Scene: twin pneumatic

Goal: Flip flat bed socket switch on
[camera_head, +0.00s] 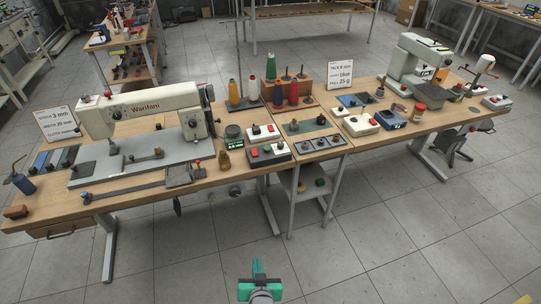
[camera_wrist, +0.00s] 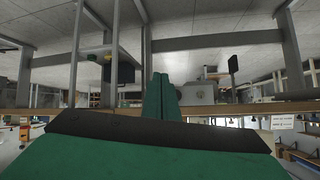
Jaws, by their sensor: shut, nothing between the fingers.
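The flat-bed sewing machine (camera_head: 150,115), cream with a red name on its arm, stands on the left part of the wooden table. I cannot tell which one is the flat bed socket, or read any switch's position. My gripper (camera_head: 258,267), green, is low in front of the table, well apart from the boxes. In the wrist view its green fingers (camera_wrist: 163,98) are together, with nothing between them.
The table's front edge and grey legs (camera_head: 270,207) stand between my gripper and the space beneath. A shelf (camera_head: 308,188) hangs under the middle. Thread cones (camera_head: 271,68) stand behind the boxes. A second machine (camera_head: 418,62) stands at right. The tiled floor in front is clear.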

